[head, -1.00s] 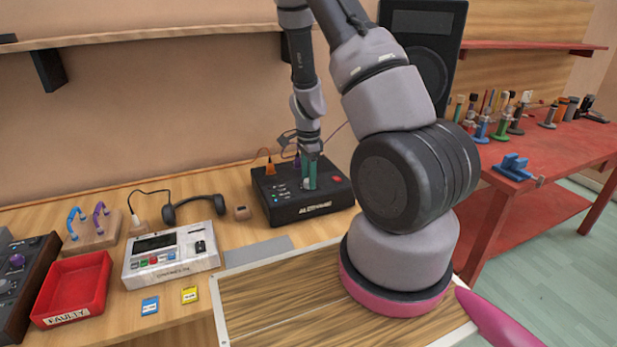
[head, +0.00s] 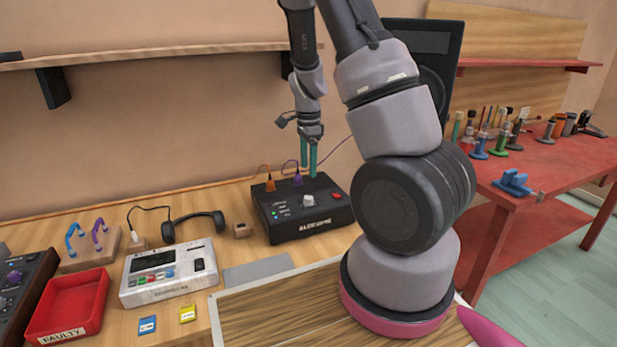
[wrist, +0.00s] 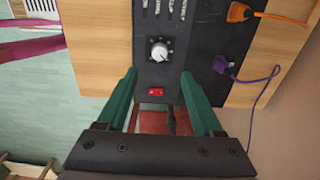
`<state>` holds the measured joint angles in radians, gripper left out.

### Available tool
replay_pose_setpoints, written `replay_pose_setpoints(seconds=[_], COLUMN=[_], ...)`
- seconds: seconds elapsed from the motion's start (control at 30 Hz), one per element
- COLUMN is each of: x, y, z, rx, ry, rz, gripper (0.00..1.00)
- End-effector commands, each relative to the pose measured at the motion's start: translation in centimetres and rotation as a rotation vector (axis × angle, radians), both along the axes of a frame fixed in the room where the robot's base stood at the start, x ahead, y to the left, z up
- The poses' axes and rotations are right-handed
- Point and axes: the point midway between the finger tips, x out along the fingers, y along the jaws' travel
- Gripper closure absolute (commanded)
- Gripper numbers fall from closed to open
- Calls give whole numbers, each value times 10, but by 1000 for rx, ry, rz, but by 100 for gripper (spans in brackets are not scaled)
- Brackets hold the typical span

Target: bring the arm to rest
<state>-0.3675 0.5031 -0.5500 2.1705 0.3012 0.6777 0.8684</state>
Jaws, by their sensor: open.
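My gripper (head: 308,157) has two teal fingers and hangs above the back of a black box (head: 292,232) on the wooden bench. Its fingers are apart with nothing between them. The box carries a pale knob (head: 309,201), a red switch and several small lit buttons. In the wrist view my gripper (wrist: 158,88) shows open, with the white knob (wrist: 159,50) and the red switch (wrist: 155,91) beyond the fingertips. The knob stands clear of the fingers.
Orange (head: 270,184) and purple (head: 297,179) plugs with cables stand at the box's back edge. A headset (head: 194,220), a white device (head: 168,273) and a red tray (head: 67,306) are to the left. A shelf (head: 150,54) runs along the wall. A dark speaker (head: 437,60) stands behind my arm.

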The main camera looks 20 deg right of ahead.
Motion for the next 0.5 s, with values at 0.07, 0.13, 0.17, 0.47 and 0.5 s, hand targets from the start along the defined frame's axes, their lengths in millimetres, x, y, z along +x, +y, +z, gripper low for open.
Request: replay_pose_setpoints(seconds=[0.07,0.13,0.17,0.47,0.5], x=[0,0,0,0,0], y=[0,0,0,0,0], z=[5,6,6,6,6], rx=[-1,-1,-1,-1,-1], ry=[-1,0,0,0,0], rz=[0,0,0,-1,-1], gripper=[32,32,32,32,32])
